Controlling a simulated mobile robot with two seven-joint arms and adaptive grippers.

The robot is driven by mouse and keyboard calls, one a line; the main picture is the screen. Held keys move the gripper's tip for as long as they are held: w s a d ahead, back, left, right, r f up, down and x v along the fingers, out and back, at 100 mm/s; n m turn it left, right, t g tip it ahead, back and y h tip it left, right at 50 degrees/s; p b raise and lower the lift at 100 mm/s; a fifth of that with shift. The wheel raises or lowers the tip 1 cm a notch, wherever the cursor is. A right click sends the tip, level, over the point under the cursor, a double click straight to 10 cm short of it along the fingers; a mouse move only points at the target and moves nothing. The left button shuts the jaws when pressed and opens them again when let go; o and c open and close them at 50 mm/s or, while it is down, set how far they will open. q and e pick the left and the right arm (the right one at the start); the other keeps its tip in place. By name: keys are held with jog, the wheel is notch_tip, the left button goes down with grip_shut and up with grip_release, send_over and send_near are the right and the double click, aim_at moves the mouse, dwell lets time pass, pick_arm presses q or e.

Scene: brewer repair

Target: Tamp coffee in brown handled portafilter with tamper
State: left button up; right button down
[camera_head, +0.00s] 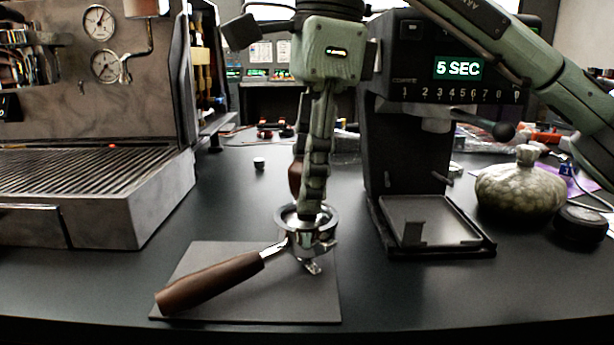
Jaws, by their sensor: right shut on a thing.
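The brown handled portafilter (221,280) rests on a dark mat, its basket (331,221) up and its handle towards the front left. My right gripper (312,208) points straight down over the basket, with its fingertips at the basket opening. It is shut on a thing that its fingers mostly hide. A brown rounded piece, seemingly the tamper's handle (295,178), shows at the left edge of the fingers. The tamper's base and the coffee inside the basket are hidden. I cannot tell whether the tamper touches the coffee. My left gripper is not in view.
The mat (190,262) lies near the table's front edge. An espresso machine (95,170) stands at the left, and a black grinder (405,150) reading "5 SEC" stands right of the gripper. A round speckled jar (520,190) and a black puck (580,222) stand at the right.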

jog(key=shift+f, duration=0.1)
dwell(0.5)
jog(key=shift+r+p, duration=1.95)
jog(key=shift+r, duration=2.1)
